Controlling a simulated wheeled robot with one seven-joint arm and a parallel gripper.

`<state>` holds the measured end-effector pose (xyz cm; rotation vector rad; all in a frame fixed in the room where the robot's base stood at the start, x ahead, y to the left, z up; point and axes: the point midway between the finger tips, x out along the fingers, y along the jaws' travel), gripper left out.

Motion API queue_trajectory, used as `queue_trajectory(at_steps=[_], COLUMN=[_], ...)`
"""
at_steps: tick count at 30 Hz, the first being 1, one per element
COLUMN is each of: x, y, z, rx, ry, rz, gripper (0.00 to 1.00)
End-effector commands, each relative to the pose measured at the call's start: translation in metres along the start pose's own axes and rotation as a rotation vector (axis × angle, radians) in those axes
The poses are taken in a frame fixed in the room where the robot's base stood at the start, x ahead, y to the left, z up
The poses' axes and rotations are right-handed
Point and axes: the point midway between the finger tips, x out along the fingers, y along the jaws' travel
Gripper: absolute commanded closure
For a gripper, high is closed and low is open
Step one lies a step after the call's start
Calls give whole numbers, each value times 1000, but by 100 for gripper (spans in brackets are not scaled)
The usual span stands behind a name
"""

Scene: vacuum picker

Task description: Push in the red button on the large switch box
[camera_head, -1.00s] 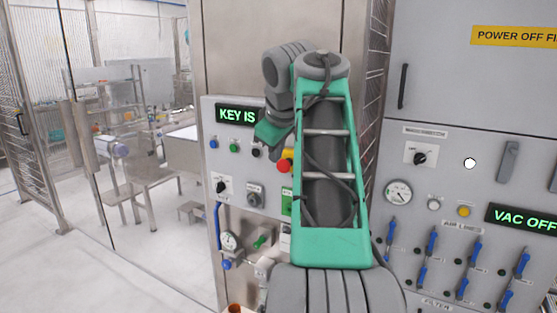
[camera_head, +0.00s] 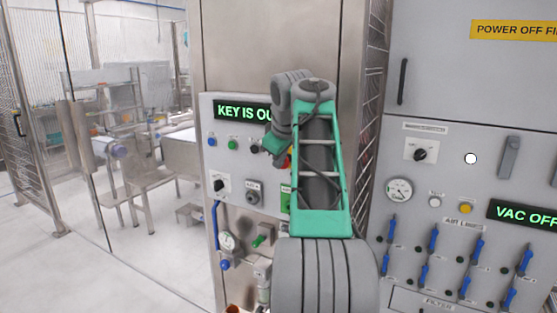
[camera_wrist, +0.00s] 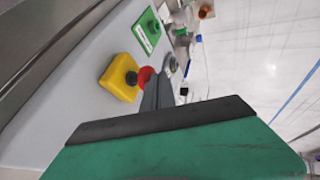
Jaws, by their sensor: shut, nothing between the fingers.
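The red button (camera_wrist: 146,78) stands out on a dark stem from a yellow box (camera_wrist: 118,77) on the grey panel. In the head view only a sliver of the yellow box (camera_head: 289,153) and a little red show; my arm hides the rest. My gripper (camera_wrist: 152,90) is shut and empty. Its dark fingertips are right at the red button's edge in the wrist view; I cannot tell whether they touch it. In the head view my gripper (camera_head: 280,159) is just left of the button, in front of the panel.
The panel (camera_head: 215,172) also carries small buttons, a black knob (camera_head: 220,186), a gauge (camera_head: 229,242) and a green-lit display (camera_head: 243,112) reading "KEY IS OU". A green plate with a switch (camera_wrist: 147,31) sits beside the yellow box. A second panel with blue levers (camera_head: 433,238) stands at right.

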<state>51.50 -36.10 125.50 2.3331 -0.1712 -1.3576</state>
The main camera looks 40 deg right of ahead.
Motion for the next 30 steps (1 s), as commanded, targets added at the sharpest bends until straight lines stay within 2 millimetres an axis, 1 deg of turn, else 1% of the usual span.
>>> queue_trajectory(at_steps=[3, 6, 9, 15, 19, 22, 26, 27, 30], x=[1, 6, 10, 10, 9, 4, -9, -32, -59], y=[10, 20, 22, 24, 19, 3, -26, -19, -17], z=[-2, -1, 1, 3, 4, 3, -2, -8, -9], rx=[1, 3, 5, 11, 12, 6, -6, -3, -5], ry=[-2, -1, 1, 1, 1, 0, 5, 4, 2], rz=[-1, -1, 4, 9, 10, 9, 8, 9, 6], gripper=[100, 100, 100, 100, 100, 100, 100, 100, 100])
